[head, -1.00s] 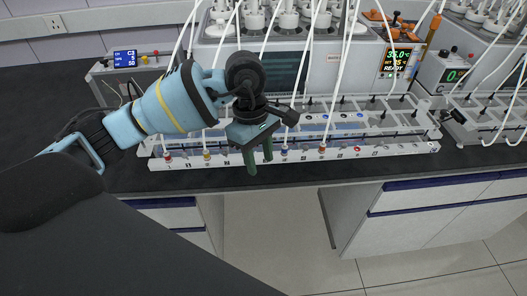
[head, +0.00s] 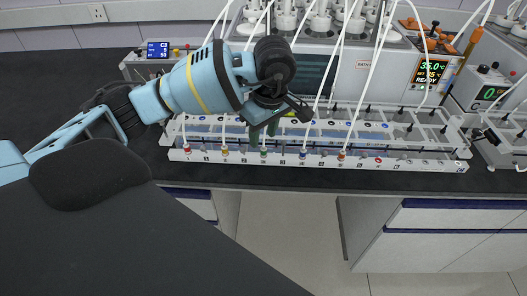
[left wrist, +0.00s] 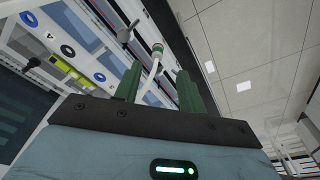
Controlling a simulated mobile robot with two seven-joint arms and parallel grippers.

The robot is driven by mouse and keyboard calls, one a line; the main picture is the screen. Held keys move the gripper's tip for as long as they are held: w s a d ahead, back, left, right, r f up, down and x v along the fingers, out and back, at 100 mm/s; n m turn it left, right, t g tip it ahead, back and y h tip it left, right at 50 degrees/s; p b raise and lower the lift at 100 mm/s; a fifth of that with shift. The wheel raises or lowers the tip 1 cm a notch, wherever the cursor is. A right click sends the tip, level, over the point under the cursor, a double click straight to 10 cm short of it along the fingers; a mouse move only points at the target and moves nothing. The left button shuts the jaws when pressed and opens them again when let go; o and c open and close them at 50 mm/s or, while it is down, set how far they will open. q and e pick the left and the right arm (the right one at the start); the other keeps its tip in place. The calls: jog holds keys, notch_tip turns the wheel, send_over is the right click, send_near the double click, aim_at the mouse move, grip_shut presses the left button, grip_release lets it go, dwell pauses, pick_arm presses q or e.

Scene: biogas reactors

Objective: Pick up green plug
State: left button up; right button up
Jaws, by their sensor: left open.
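The green plug (head: 263,153) stands in the front rail of the white rack, between a yellow plug (head: 225,150) and a blue plug (head: 303,153). In the left wrist view the plug (left wrist: 157,49), with a green ring and a white tube, shows just beyond the gap between the fingertips. My left gripper (head: 263,134) is open, with its fingers pointing down just above the green plug in the head view. It also shows in the left wrist view (left wrist: 158,72). I cannot tell whether the fingers touch the tube. My right gripper is not in view.
The white rack (head: 400,162) runs along the front of the dark bench (head: 80,85). A red plug (head: 187,149) and an orange plug (head: 341,155) are in the same rail. White tubes hang in front of the reactor unit (head: 390,70).

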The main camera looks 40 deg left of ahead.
aim_at(264, 148)
pick_arm(q)
jog(key=f, duration=0.5)
jog(key=shift+w+a, duration=0.1)
jog(key=shift+w, duration=0.15)
jog(key=shift+c, duration=0.2)
grip_shut()
